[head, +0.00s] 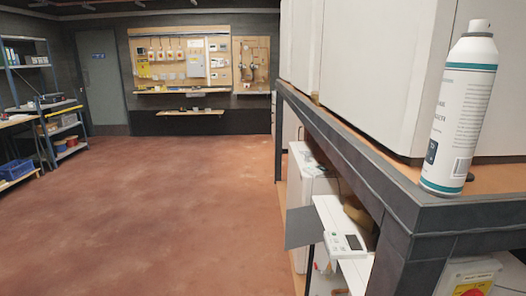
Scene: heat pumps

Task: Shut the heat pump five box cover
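A white control box (343,241) with a small dark display is at the lower right in the head view, below the dark frame. A flat grey panel (303,227) sticks out to the left at its side; it looks like an open cover, but its hinge cannot be made out. A white cabinet (309,192) stands just behind it. No label for heat pump five can be read. My gripper is not in view, and no part of my arm can be made out.
A dark metal frame (357,158) carries large white units (374,72) and a spray can (461,110) near its corner. A red knob (473,292) shows at the bottom right. Shelves (28,75) stand far left. The reddish floor (170,210) is clear.

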